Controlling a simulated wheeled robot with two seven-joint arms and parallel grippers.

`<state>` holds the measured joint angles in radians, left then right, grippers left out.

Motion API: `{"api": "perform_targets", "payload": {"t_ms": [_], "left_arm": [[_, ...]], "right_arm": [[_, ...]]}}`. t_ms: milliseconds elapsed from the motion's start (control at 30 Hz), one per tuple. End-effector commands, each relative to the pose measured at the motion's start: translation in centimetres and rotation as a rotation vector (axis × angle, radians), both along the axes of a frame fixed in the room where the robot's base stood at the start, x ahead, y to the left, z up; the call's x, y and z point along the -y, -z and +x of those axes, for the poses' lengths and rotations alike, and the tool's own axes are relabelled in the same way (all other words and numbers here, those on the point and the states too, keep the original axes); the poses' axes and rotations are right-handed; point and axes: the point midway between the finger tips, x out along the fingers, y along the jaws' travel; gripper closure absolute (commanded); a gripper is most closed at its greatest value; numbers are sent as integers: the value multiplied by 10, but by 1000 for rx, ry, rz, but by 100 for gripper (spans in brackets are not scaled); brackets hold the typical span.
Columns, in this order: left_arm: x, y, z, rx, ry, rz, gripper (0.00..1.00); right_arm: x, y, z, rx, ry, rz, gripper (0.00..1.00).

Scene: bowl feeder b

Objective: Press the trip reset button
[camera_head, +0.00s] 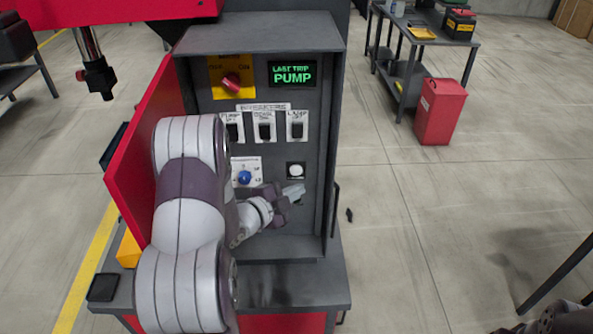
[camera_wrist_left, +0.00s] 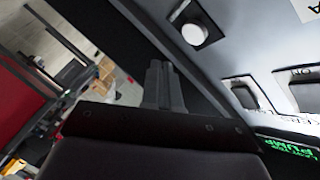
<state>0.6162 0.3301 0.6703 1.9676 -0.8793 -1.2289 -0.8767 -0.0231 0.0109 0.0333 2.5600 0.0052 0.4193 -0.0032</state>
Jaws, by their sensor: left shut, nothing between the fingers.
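A grey control cabinet (camera_head: 257,42) stands open, its red door (camera_head: 146,150) swung to the left. A round white button (camera_head: 296,170) on a dark square plate sits low on the panel, with no readable label. It also shows in the left wrist view (camera_wrist_left: 194,34), above and right of the fingers. My left gripper (camera_head: 294,192) is shut and empty, just below the white button in the head view. In the wrist view its closed fingertips (camera_wrist_left: 160,68) appear apart from the button. My right gripper is not clearly visible.
The panel carries a red rotary switch (camera_head: 231,82), a green "LAST TRIP PUMP" display (camera_head: 292,74), several rocker switches (camera_head: 265,131) and a blue knob (camera_head: 244,178). The cabinet's right side wall (camera_head: 334,140) is close to my gripper. A red bin (camera_head: 440,111) stands on the floor.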

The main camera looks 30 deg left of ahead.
Motion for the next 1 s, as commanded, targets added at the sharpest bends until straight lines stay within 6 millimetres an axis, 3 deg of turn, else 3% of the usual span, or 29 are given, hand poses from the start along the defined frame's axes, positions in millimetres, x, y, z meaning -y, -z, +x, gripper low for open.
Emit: {"api": "perform_targets", "payload": {"t_ms": [300,1000], "left_arm": [[-16,1,25,-1,-1,-1,100],[-17,0,28,-1,-1,-1,100]], "right_arm": [[0,6,0,0,0,0,57],[0,6,0,0,0,0,57]]}}
